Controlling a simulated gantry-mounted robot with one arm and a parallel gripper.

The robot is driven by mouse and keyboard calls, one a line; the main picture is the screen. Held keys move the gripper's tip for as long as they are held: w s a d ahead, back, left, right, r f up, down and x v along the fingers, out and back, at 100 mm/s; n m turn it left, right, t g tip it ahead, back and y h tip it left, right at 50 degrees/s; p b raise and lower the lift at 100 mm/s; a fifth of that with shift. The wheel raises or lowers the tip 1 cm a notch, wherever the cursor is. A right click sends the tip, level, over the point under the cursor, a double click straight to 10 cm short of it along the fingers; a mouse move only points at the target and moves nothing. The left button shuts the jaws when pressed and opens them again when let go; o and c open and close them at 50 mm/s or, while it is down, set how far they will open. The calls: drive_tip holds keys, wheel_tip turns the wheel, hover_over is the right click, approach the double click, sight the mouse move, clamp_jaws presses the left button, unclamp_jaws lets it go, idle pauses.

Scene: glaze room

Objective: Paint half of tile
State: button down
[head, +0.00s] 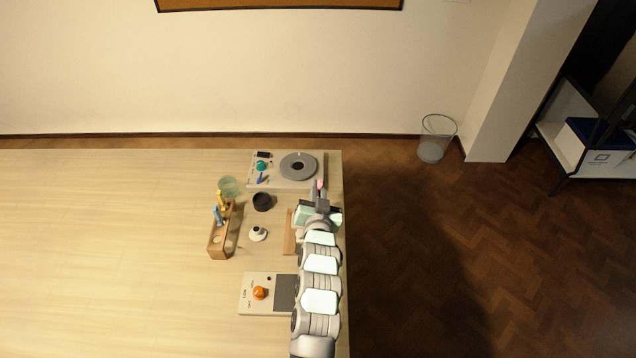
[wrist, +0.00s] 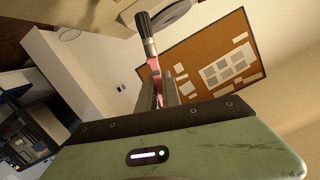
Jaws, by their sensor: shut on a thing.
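My gripper (head: 320,190) is near the table's right edge, just below the grey-disc device in the head view. In the wrist view my gripper (wrist: 158,92) is shut on a brush (wrist: 150,48) with a pink handle, a metal collar and dark bristles. The bristles point away from the jaws. In the head view only a small pink bit of the brush (head: 320,184) shows. A wooden board (head: 289,236) lies left of my arm, partly covered by it. I cannot make out a tile for certain; my arm hides part of that area.
A device with a grey disc (head: 298,166) stands at the back. A black cup (head: 262,202), a small white item (head: 257,234), a greenish glass (head: 229,187) and a wooden rack (head: 219,245) stand left. An orange-knobbed box (head: 259,293) is in front. The table's left is clear.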

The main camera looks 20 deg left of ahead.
drive_tip(key=shift+f+b, duration=0.3)
drive_tip(key=shift+f, duration=0.75)
drive_tip(key=shift+f, duration=0.15)
drive_tip(key=shift+f+b, duration=0.45)
drive_tip(key=shift+b, duration=0.1)
drive_tip(key=shift+f, duration=0.15)
